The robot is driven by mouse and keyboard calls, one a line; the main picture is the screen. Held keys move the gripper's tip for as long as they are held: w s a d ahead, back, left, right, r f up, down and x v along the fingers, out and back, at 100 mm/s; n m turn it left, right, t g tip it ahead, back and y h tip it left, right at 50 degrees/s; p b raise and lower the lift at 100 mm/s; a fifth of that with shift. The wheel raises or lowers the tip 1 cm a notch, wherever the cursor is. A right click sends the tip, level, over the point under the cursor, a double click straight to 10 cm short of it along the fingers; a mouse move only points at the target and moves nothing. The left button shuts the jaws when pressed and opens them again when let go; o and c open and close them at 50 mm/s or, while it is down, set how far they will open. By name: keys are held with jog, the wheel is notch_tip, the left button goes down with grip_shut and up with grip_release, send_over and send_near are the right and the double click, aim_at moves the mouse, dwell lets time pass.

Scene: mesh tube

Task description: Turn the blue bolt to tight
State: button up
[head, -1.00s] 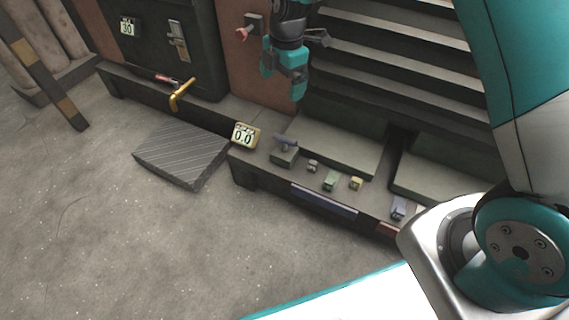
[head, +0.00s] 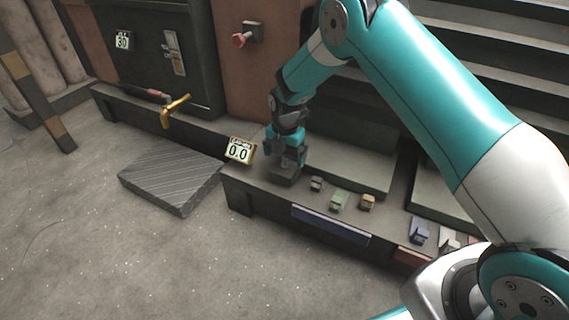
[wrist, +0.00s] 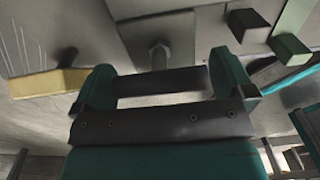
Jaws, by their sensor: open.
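My gripper (head: 287,163) points down over a grey block (head: 283,180) on the low ledge. In the wrist view my gripper (wrist: 164,76) has its two fingers wide apart, with a bolt (wrist: 158,50) in the gap between them in the picture. The bolt looks grey there, so its blue colour is not clear. I see no contact between fingers and bolt. In the head view the bolt is hidden by my gripper. A yellow-framed display (head: 239,150) reading 0.0 stands just left of the block, and its yellow side also shows in the wrist view (wrist: 45,83).
Small grey, green (head: 338,201), yellow (head: 367,202) and blue (head: 419,231) pieces sit along the ledge to the right. A yellow handle (head: 174,109) and a red knob (head: 240,40) are at left. A ridged grey slab (head: 170,178) lies on the floor.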

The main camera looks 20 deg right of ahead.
jog(key=shift+f, duration=0.7)
jog(key=c, duration=0.7)
jog(key=shift+c, duration=0.2)
